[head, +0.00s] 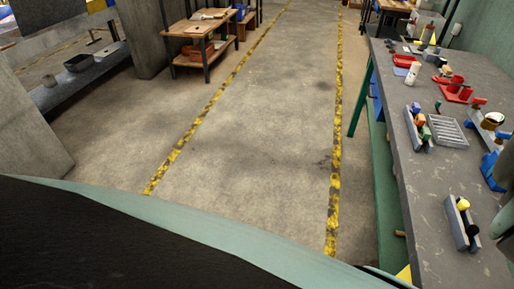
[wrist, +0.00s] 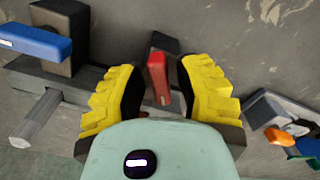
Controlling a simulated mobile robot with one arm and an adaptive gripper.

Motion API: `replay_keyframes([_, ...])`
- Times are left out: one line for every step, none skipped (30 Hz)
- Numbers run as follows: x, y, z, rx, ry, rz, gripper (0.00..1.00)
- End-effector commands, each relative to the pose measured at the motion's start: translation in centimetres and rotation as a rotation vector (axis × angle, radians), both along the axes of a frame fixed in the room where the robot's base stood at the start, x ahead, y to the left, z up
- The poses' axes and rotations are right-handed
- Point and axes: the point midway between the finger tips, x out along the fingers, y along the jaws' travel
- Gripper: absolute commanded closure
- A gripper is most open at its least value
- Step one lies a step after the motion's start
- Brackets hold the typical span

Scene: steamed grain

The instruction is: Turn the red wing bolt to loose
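In the wrist view, a red upright piece that looks like the wing of the red wing bolt (wrist: 158,76) stands on a dark grey fixture (wrist: 60,82). My gripper (wrist: 160,68) has two yellow ribbed fingers, spread apart, one to the left and one to the right of the red piece. A gap shows on both sides of it, so the gripper is open and holds nothing. The palm hides the lower part of the fixture. In the head view I cannot tell which red part is the wing bolt.
A blue lever (wrist: 32,40) on a dark block sits left of the fingers. A fixture with orange and blue parts (wrist: 285,137) lies at the right. In the head view, the grey workbench (head: 440,195) carries several fixtures, and the floor (head: 265,120) is clear.

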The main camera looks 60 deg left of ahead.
Motion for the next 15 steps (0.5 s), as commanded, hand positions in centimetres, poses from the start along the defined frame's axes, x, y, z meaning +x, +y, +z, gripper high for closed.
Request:
replay_keyframes([-0.02,-0.03,0.02,0.0,0.0,-0.001,0.61])
replay_keyframes([-0.02,-0.03,0.03,0.0,0.0,-0.001,0.58])
replay_keyframes([-0.02,-0.03,0.03,0.0,0.0,-0.001,0.54])
replay_keyframes([-0.02,-0.03,0.04,0.0,0.0,-0.001,0.54])
replay_keyframes([-0.02,-0.03,0.04,0.0,0.0,-0.001,0.54])
replay_keyframes([-0.03,-0.03,0.04,0.0,0.0,-0.002,0.54])
replay_keyframes([-0.03,-0.03,0.04,0.0,0.0,-0.002,0.54])
replay_keyframes([-0.03,-0.03,0.05,0.0,0.0,-0.002,0.54])
replay_keyframes([-0.03,-0.03,0.05,0.0,0.0,-0.002,0.54])
replay_keyframes([-0.02,-0.03,0.07,0.0,0.0,-0.002,0.54])
replay_keyframes([-0.01,-0.03,0.12,0.0,0.0,-0.001,0.54])
replay_keyframes([0.02,-0.04,0.23,-0.001,0.0,-0.001,0.54])
replay_keyframes([0.05,-0.04,0.36,-0.001,0.0,0.0,0.54])
replay_keyframes([0.1,-0.04,0.54,-0.002,0.0,0.001,0.54])
replay_keyframes([0.16,-0.05,0.86,-0.003,-0.001,0.001,0.54])
